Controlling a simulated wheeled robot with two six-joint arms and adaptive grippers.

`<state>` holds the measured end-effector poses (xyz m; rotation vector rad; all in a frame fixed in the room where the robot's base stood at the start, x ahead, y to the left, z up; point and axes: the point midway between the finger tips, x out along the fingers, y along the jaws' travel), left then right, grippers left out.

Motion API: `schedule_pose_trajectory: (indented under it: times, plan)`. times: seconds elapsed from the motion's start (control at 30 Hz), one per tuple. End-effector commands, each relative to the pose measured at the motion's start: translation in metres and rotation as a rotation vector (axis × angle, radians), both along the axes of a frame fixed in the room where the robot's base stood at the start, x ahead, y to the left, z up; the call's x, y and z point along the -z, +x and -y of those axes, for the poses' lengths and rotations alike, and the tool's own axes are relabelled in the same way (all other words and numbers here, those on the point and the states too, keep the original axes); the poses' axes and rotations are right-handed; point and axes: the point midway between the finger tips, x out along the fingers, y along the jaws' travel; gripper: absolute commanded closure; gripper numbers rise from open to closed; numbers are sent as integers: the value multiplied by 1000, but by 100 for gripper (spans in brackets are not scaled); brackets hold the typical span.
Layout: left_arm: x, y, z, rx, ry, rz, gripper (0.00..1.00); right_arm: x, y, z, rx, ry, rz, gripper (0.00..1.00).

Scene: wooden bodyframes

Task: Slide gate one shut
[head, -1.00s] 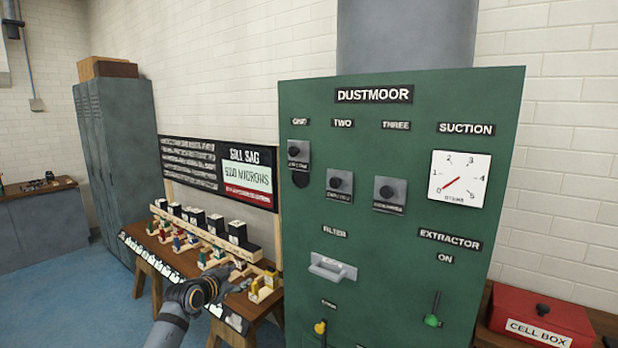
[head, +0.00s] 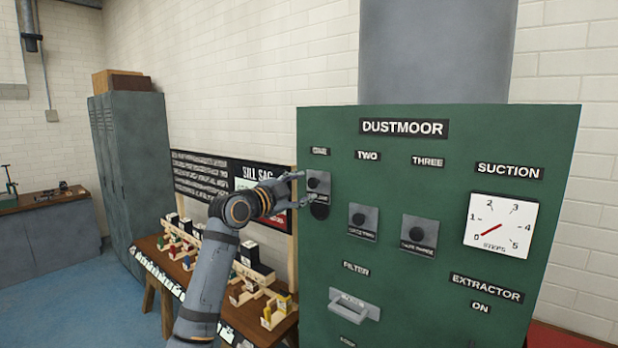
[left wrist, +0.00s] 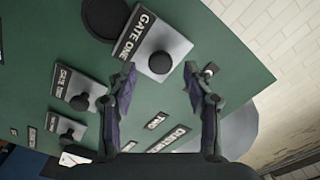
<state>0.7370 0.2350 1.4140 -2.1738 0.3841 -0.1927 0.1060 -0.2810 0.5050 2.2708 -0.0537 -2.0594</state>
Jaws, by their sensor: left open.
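The gate one plate (head: 319,180) is a grey slide with a black knob on the green panel, under the ONE label. It sits higher than the plates of gates two and three, and a dark round opening (head: 320,211) shows below it. In the left wrist view the knob (left wrist: 160,62) of the GATE ONE plate (left wrist: 142,40) lies between my fingertips, with the dark opening (left wrist: 105,18) beside the plate. My left gripper (head: 300,189) is open, its fingers (left wrist: 160,72) either side of the knob with visible gaps. Contact cannot be seen. My right gripper is out of view.
The gate two plate (head: 363,221) and gate three plate (head: 418,235) sit to the right and lower, with no opening showing. The filter handle (head: 354,305) projects below. The suction dial (head: 499,225) reads near zero. A workbench (head: 145,243) with blocks stands left of the panel.

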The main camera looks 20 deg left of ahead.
Motion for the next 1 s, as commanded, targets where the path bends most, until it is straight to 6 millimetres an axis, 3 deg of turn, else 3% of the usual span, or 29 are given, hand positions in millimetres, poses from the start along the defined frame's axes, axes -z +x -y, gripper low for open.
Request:
schedule_pose_trajectory:
  times: [0.03, 0.2, 0.53, 0.9, 1.0]
  plan:
    - [-5, 8, 5, 2, -3, -1, 49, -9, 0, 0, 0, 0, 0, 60]
    - [-2, 26, 10, 0, 0, 0, 49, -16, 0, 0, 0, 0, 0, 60]
    - [1, 30, 11, -1, 1, 1, 50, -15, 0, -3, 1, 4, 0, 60]
    - [0, 30, 11, -1, 1, 1, 100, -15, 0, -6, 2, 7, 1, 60]
    - [0, 30, 11, -1, 1, 1, 100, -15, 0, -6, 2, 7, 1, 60]
